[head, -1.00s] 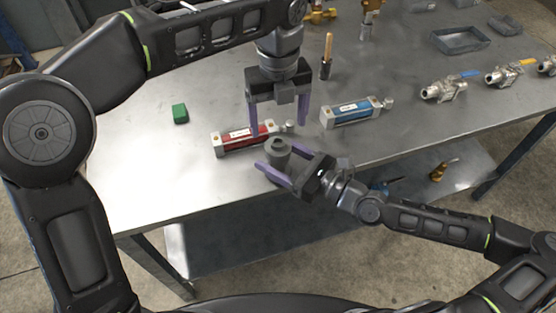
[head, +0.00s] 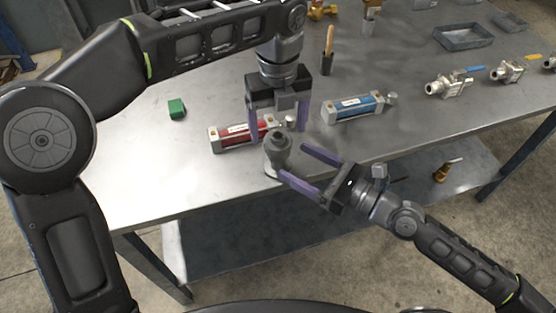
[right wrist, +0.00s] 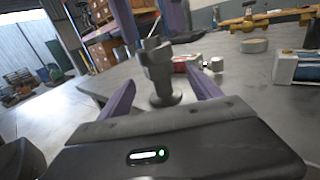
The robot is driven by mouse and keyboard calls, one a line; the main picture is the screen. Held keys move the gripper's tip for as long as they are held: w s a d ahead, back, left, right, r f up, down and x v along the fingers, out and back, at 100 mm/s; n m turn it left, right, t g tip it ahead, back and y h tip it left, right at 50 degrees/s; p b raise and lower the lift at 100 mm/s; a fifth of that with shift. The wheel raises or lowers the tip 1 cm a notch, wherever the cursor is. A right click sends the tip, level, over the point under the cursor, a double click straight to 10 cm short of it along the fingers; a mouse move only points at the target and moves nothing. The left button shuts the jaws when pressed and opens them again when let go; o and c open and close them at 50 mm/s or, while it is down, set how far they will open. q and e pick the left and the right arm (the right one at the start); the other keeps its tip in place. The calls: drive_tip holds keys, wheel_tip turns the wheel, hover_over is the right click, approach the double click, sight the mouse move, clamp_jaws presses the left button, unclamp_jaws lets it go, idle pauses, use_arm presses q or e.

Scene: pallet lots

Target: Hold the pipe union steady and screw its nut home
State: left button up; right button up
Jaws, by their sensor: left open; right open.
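The grey pipe union (head: 278,148) stands upright near the table's front edge, a wider nut-like part at its top. It also shows in the right wrist view (right wrist: 160,72), beyond and between my right fingers. My left gripper (head: 278,138) is open and points down, its purple fingers just behind the union's top in the head view; I cannot tell whether they touch it. My right gripper (head: 293,162) is open and empty, at the union's right, with its fingers pointing towards it. The union's thread is too small to make out.
A red cylinder unit (head: 238,136) lies close behind the union, and a blue one (head: 352,108) to the right. Metal valves (head: 447,86), a brush (head: 327,52) and a grey tray (head: 463,37) stand farther back. The table's front left is clear.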

use_arm(q)
drive_tip(key=shift+r, duration=0.25)
use_arm(e)
drive_tip(key=shift+s+d+r, duration=0.15)
drive_tip(key=shift+s+d, duration=0.3)
drive_tip(key=shift+d, duration=0.1)
use_arm(q)
drive_tip(key=shift+s, duration=0.1)
